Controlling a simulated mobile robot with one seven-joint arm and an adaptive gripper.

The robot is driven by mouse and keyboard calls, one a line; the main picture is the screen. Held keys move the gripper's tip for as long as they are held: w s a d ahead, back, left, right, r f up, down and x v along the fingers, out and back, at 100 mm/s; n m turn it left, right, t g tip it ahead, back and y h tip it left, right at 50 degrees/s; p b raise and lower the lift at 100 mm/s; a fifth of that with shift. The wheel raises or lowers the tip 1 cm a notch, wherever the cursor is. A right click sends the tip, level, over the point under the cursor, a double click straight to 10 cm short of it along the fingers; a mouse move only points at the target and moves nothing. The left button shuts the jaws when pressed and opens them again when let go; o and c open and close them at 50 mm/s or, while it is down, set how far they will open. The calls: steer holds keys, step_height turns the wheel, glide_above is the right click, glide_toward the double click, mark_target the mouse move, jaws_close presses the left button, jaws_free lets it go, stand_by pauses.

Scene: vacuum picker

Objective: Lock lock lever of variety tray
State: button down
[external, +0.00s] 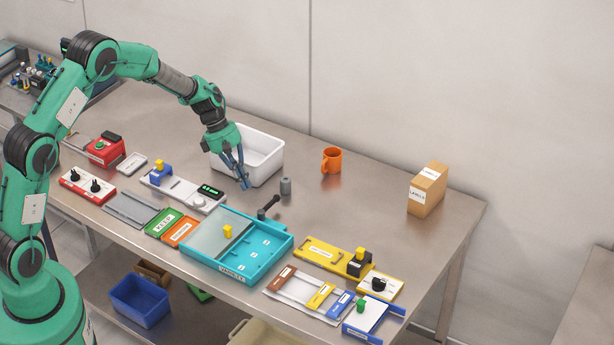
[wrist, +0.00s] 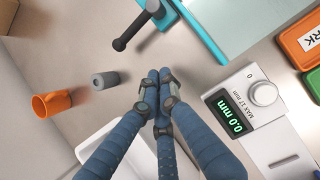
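The variety tray (external: 238,270) is teal, with a label on its front wall. A translucent panel with a yellow knob (external: 227,231) covers its left part; small labelled areas lie uncovered on the right. The black lock lever (external: 268,206) sticks out from the tray's back edge. In the wrist view the lever (wrist: 132,29) ends in a round black knob, beside a teal bracket. My gripper (external: 246,186) is above the table behind the tray, apart from the lever. In the wrist view its blue fingertips (wrist: 158,75) are together with nothing between them.
A white bin (external: 270,150) stands behind my gripper. A gauge with a green display (external: 211,190) lies left. Yellow, blue and white fixtures (external: 330,255) crowd the right front. The back right table is mostly clear.

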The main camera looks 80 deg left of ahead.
mark_target(271, 206)
steer(key=b+x, duration=0.1)
steer(key=x, duration=0.3)
steer(key=shift+w+d+f, duration=0.1)
steer(key=shift+f, duration=0.2)
steer(key=shift+w+d+r, duration=0.25)
steer(key=shift+w+d, duration=0.25)
steer(key=shift+w+d+r, duration=0.2)
steer(key=shift+w+d, duration=0.35)
steer(key=shift+w+d+r, duration=0.1)
steer(key=shift+w+d, duration=0.2)
steer(key=shift+w, duration=0.05)
